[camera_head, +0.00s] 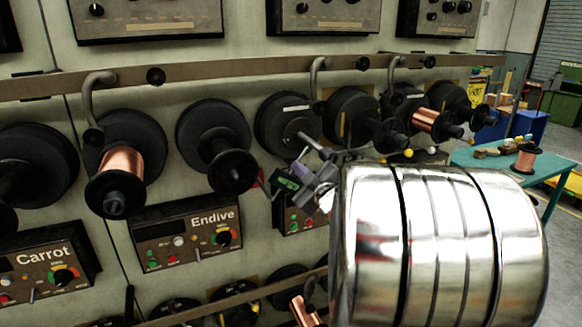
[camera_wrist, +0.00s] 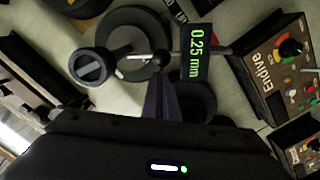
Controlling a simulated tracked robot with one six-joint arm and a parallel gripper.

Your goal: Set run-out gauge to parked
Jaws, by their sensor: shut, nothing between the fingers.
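The run-out gauge shows as a small dark box with a green readout (camera_head: 287,180), just right of the Endive spool in the head view. In the wrist view its readout (camera_wrist: 197,52) shows "0.25 mm", and a rod passes beside it. A small dark ball (camera_wrist: 161,59) sits left of the readout. My gripper (camera_head: 304,171) is beside the gauge, its fingers shut and empty. In the wrist view my gripper (camera_wrist: 160,82) points up just below the ball and left of the readout. I cannot tell whether the fingertips touch the gauge.
The Endive control box (camera_head: 190,235) is below, also in the wrist view (camera_wrist: 280,65). A long metal rail (camera_head: 200,71) with hooked arms crosses above the spools. A copper spool (camera_head: 122,170) hangs left. A teal table (camera_head: 530,165) stands at the right.

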